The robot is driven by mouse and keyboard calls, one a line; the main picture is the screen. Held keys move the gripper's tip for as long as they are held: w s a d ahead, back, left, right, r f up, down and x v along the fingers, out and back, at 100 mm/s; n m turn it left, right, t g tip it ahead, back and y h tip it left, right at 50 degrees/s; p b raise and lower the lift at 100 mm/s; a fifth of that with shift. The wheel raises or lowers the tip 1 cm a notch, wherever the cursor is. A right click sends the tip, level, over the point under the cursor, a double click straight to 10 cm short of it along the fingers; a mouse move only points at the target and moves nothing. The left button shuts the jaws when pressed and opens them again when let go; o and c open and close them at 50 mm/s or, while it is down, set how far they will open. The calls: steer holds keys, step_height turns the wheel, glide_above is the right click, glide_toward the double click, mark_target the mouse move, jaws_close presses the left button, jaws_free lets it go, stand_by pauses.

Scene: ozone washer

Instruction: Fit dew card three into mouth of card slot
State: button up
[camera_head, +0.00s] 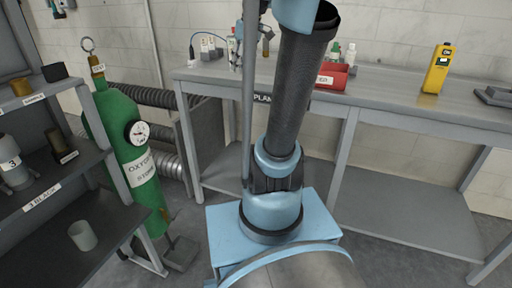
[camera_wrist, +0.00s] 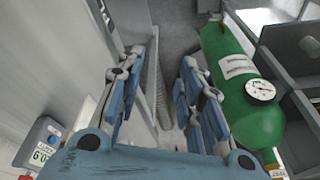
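My gripper (camera_wrist: 163,85) is open in the wrist view, its blue fingers apart with nothing visible between them. I cannot pick out dew card three or the card slot with certainty in either view. A small grey box with a lit display (camera_wrist: 40,146) is at the lower left of the wrist view, its label too small to read surely.
A green oxygen cylinder (camera_head: 122,150) with a gauge stands between the left shelves (camera_head: 75,180) and the bench (camera_head: 400,95). On the bench are a red bin (camera_head: 334,77), a yellow handheld device (camera_head: 438,70) and small bottles. A grey cup (camera_head: 82,236) sits on the lower shelf.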

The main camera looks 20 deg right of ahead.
steer(key=s+f+m+h, duration=0.1)
steer(key=s+f+m, duration=0.2)
steer(key=s+f, duration=0.8)
steer(key=shift+s+a, duration=0.25)
steer(key=shift+a, duration=0.05)
steer(key=shift+o, duration=0.5)
steer(key=s+f+m+h, duration=0.1)
steer(key=s+f+m, duration=0.2)
steer(key=s+f, duration=0.6)
step_height(320, 180, down, 3)
steer(key=shift+s+d+f, duration=0.1)
steer(key=shift+s+d, duration=0.1)
steer(key=shift+d, duration=0.2)
steer(key=w+r+n+y, duration=0.1)
steer(key=w+r+n, duration=0.2)
steer(key=w+r, duration=0.7)
steer(key=w+r+n+y, duration=0.1)
steer(key=w+r+n, duration=0.1)
steer(key=w+r, duration=0.85)
steer(key=w+d+r+n+y, duration=0.1)
steer(key=w+d+r+n, duration=0.2)
steer(key=w+r, duration=0.6)
steer(key=w+d+r+n+y, duration=0.1)
steer(key=w+d+r+n, duration=0.2)
steer(key=w+r, duration=0.6)
steer(key=shift+t, duration=0.3)
steer(key=shift+x, duration=8.85)
steer(key=shift+s+d+f, duration=0.1)
steer(key=shift+s, duration=0.1)
jaws_close()
